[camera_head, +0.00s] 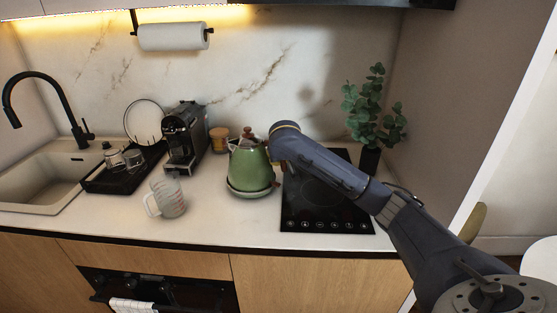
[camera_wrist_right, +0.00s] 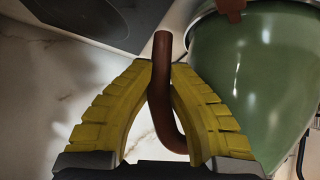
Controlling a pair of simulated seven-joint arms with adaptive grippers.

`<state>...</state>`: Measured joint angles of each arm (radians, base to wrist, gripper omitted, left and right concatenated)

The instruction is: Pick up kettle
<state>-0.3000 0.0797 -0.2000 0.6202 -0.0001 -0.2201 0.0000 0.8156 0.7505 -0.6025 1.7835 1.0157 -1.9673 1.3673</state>
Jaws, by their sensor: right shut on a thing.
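The green kettle (camera_head: 250,172) has a brown lid knob and stands upright on a pale round base (camera_head: 249,192) on the counter, left of the hob. In the right wrist view its green body (camera_wrist_right: 262,80) fills the right side. The brown curved handle (camera_wrist_right: 162,95) passes between the yellow fingers of my right gripper (camera_wrist_right: 163,68), which is shut on it. In the head view my right arm reaches in from the right to the kettle's right side, and its fingers are mostly hidden there. My left gripper is not in view.
A black hob (camera_head: 318,205) lies under my right arm, with a potted plant (camera_head: 372,115) behind. A glass measuring jug (camera_head: 166,198), a coffee machine (camera_head: 184,137) and a jar (camera_head: 219,140) stand left of the kettle. Further left are a dish rack (camera_head: 112,180) and the sink (camera_head: 40,182).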

